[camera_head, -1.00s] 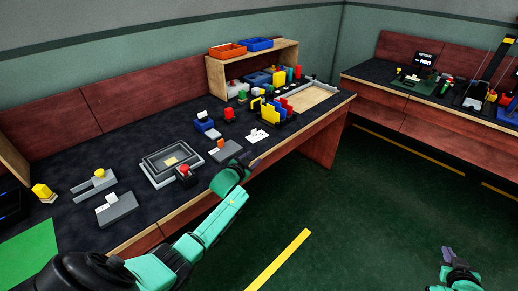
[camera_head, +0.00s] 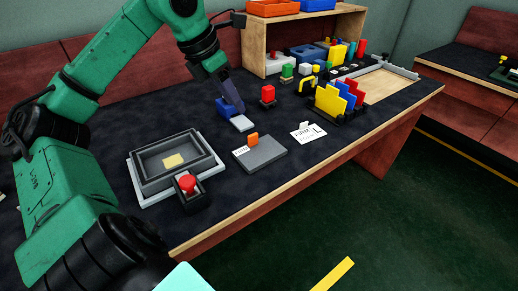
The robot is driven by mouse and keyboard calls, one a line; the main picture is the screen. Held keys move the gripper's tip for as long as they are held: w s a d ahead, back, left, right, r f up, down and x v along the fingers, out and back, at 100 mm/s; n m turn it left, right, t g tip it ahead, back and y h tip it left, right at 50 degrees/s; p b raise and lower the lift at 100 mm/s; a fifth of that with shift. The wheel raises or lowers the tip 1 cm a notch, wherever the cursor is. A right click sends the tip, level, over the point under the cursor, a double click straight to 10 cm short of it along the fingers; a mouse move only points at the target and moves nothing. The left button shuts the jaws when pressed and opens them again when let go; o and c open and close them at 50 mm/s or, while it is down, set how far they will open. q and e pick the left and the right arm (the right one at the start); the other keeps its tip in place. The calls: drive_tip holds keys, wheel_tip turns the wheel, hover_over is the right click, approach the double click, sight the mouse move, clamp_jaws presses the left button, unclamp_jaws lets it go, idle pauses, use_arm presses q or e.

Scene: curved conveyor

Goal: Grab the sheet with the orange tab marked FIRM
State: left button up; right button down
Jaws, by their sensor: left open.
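A dark grey flat slab (camera_head: 262,156) lies on the near part of the table, with a small orange tab (camera_head: 253,139) standing at its back edge. A small white label (camera_head: 240,151) sits beside the tab; its print is too small to read surely. A white card (camera_head: 308,132) with black print that looks like FIRM lies to the right of the slab. My left gripper (camera_head: 235,104) is open and points down over a blue block with a white top (camera_head: 241,122), behind and left of the orange tab. It is apart from the tab. My right gripper is out of view.
A grey tray (camera_head: 150,183) with a yellow piece and a red button (camera_head: 187,183) stand at the front left. Upright coloured sheets (camera_head: 335,100) stand in a black rack at right. A wooden shelf (camera_head: 253,45) is behind.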

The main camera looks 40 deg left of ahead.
sight(251, 136)
use_arm(q)
drive_tip(key=x, duration=0.8)
drive_tip(key=p+x, duration=0.1)
drive_tip(key=x, duration=0.3)
drive_tip(key=shift+s+d+f, duration=0.2)
drive_tip(key=shift+d+f, duration=0.05)
drive_tip(key=shift+f, duration=0.1)
clamp_jaws()
drive_tip(key=shift+r, duration=0.1)
idle(0.4)
